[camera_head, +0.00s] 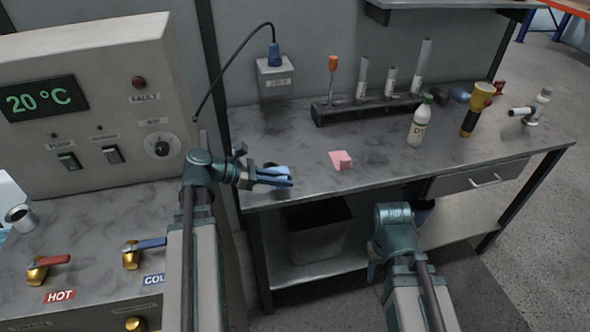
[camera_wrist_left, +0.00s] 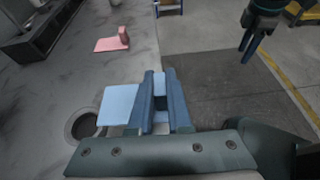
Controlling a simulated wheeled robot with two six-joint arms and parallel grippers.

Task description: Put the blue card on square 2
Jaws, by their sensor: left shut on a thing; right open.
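The blue card (camera_wrist_left: 118,104) is a flat light blue plate with a raised block at one side. My left gripper (camera_wrist_left: 163,95) is shut on that block, and the plate sticks out to the left of the fingers. In the head view my left gripper (camera_head: 290,181) holds the blue card (camera_head: 270,172) at the front left edge of the bench; I cannot tell whether it touches the top. My right gripper (camera_head: 372,272) is low in front of the bench, empty; it also shows in the left wrist view (camera_wrist_left: 250,45). No numbered square can be made out.
A pink card (camera_head: 341,160) with a block lies on the metal bench (camera_head: 300,160). A dark round hole (camera_wrist_left: 82,125) is beside the blue card. A rack (camera_head: 365,108) and a white bottle (camera_head: 419,125) stand farther back. A dark bin (camera_head: 317,232) is below.

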